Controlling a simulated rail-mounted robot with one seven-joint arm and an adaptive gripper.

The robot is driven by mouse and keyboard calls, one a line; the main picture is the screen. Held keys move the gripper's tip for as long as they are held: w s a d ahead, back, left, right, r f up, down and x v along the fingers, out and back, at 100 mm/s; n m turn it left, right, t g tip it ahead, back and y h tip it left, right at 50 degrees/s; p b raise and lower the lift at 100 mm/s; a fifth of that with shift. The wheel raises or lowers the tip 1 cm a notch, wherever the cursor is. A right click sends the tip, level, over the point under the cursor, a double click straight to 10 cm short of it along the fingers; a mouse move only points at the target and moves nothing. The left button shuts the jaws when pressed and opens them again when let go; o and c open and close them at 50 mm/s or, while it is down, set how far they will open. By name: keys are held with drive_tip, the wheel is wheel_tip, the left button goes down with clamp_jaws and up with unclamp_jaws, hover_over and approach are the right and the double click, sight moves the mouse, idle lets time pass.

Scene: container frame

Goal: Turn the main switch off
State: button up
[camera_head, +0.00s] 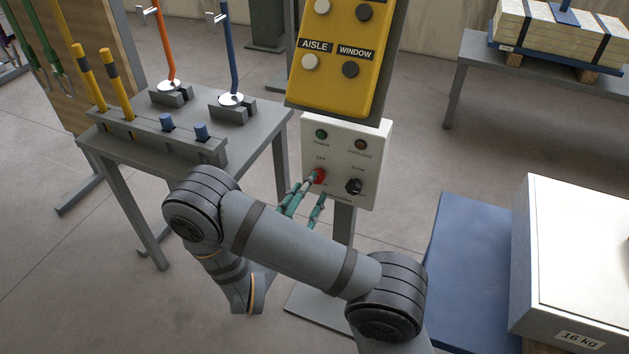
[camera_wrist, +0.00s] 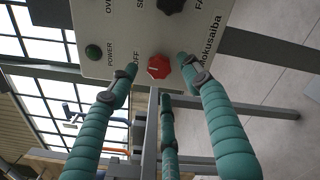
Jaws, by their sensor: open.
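The red rotary switch (camera_head: 319,176) sits at the lower left of a white control box (camera_head: 345,150), below the label OFF. In the wrist view the red switch (camera_wrist: 158,67) shows between my fingertips, with a pale mark on its face. My gripper (camera_head: 309,194) has teal segmented fingers and is open, its tips close in front of the switch. In the wrist view my gripper (camera_wrist: 160,77) has a finger on either side of the switch and a third below it. I cannot tell whether any finger touches it.
A black knob (camera_head: 354,187) is right of the red switch, and a green POWER lamp (camera_head: 321,134) is above it. A yellow button panel (camera_head: 335,55) stands above the box. A grey table (camera_head: 150,150) with levers is on the left. A blue platform (camera_head: 470,260) carries a white 16 kg box (camera_head: 575,250).

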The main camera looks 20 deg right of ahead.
sight(315, 181)
drive_tip(key=shift+x, duration=2.05)
drive_tip(key=shift+c, duration=0.2)
drive_tip(key=c, duration=1.1)
drive_tip(key=shift+r+n+p, duration=0.1)
drive_tip(key=shift+n+p, duration=0.4)
drive_tip(key=o, duration=1.1)
drive_tip(key=shift+o, duration=0.2)
drive_tip(key=v, duration=1.2)
